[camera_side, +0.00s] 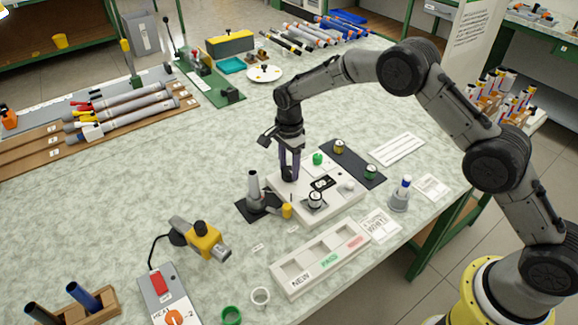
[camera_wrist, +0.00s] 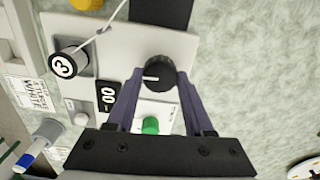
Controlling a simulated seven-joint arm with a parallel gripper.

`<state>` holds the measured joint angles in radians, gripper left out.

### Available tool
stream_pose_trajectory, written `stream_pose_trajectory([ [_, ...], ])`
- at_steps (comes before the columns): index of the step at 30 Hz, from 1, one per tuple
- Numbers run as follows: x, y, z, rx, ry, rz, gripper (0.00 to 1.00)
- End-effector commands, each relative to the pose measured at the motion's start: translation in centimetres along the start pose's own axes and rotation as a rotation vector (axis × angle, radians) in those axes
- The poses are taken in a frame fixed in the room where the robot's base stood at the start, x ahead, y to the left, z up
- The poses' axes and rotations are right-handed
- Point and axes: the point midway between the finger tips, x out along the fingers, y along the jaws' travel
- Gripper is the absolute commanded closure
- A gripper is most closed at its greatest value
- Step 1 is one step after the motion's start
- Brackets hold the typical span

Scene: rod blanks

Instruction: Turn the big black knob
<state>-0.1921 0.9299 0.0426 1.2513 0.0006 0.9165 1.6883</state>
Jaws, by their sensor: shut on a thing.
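The big black knob (camera_wrist: 160,76) is on the white instrument panel (camera_wrist: 200,50). A white mark on the knob points left in the wrist view. My gripper (camera_wrist: 160,80) is shut on the knob, one purple finger at each side. In the side view my gripper (camera_side: 289,176) points straight down at the panel's (camera_side: 340,207) back left corner, and its fingers partly hide the knob. A dark display (camera_wrist: 108,96) and a green button (camera_wrist: 150,126) are close to the knob. The display's digits are only partly readable.
A round piece marked 3 (camera_wrist: 68,62) stands on the panel. A grey post stand (camera_side: 254,190) is left of the panel. A compartment tray (camera_side: 285,268) lies in front. The table's left middle is clear.

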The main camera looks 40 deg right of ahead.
Motion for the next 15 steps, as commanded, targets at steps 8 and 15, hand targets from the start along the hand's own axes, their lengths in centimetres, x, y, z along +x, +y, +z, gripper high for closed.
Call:
stream_pose_trajectory([
  [8,-0.07,0.02,-0.01,-0.207,0.001,0.002,1.0],
  [15,-0.06,0.01,-0.01,-0.434,0.001,0.002,1.0],
])
